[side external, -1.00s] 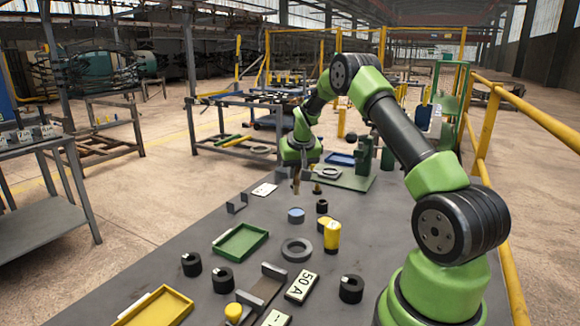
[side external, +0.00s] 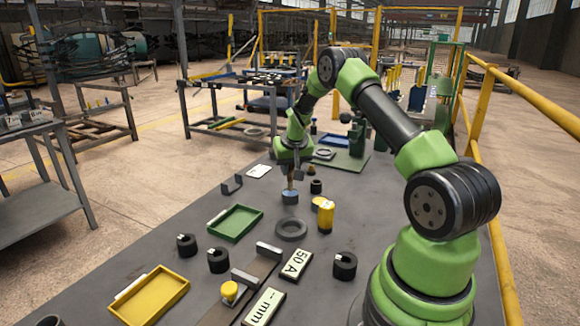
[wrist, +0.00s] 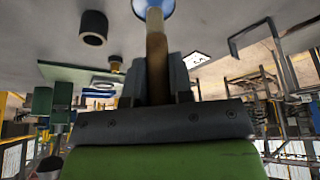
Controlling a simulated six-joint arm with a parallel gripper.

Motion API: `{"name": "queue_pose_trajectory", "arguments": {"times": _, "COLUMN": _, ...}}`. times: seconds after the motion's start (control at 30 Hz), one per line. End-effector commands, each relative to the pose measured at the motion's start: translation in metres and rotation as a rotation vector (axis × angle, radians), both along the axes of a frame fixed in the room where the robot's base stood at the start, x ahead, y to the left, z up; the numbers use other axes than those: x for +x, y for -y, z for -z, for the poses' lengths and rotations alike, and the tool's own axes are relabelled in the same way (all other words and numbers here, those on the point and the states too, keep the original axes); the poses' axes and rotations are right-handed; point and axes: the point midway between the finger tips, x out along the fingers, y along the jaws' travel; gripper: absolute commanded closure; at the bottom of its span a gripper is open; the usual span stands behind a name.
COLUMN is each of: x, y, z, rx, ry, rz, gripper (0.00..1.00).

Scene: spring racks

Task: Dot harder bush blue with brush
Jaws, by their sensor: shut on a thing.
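My gripper (side external: 291,172) is shut on an upright brush (side external: 291,185), above the far half of the bench. The brush's wooden handle runs between my fingers in the wrist view (wrist: 157,65). Its lower end meets a small blue-topped pot (side external: 290,198), which shows at the top edge of the wrist view (wrist: 152,6). The bristles cannot be made out. Black bushes stand apart: one (side external: 316,187) just right of the pot, two (side external: 187,245) (side external: 219,261) at the near left, and one (side external: 345,266) at the near right. No blue mark shows on them.
A grey ring (side external: 291,229) and a yellow container (side external: 326,216) stand near the pot. A bracket (side external: 231,186) stands left.

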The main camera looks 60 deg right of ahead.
Motion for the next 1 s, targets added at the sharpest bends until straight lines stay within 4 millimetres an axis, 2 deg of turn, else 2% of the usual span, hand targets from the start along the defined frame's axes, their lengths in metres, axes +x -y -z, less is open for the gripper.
{"name": "queue_pose_trajectory", "arguments": {"times": 1.0, "x": 0.0002, "y": 0.0002, "z": 0.0081, "rx": 0.0, "ry": 0.0, "rz": 0.0, "gripper": 1.0}}
